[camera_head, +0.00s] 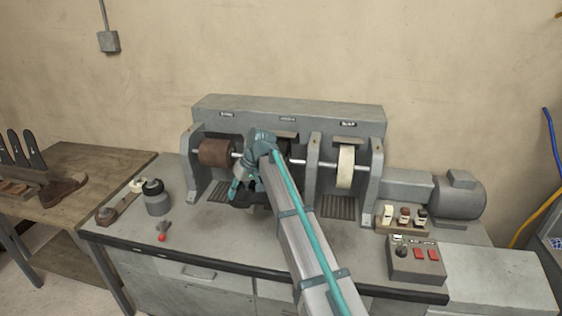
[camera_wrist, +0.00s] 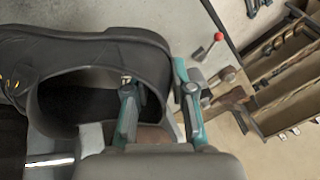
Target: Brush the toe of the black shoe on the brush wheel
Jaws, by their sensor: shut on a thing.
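My gripper (camera_head: 243,188) is in front of the machine, between the brown drum and the middle wheel. In the wrist view its fingers (camera_wrist: 155,88) are shut on the rear collar of the black shoe (camera_wrist: 75,50), one finger inside the opening and one outside. The toe is outside the left of the wrist view. In the head view only a dark bit of the shoe (camera_head: 242,203) shows under the gripper. The dark middle wheel, apparently the brush wheel (camera_head: 286,147), is mostly hidden behind my arm. I cannot tell whether the shoe touches it.
The brown drum (camera_head: 214,152) is left on the shaft; a pale wheel (camera_head: 346,166) is right. A grey jar (camera_head: 156,198) and a red-tipped lever (camera_head: 162,236) are on the bench left.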

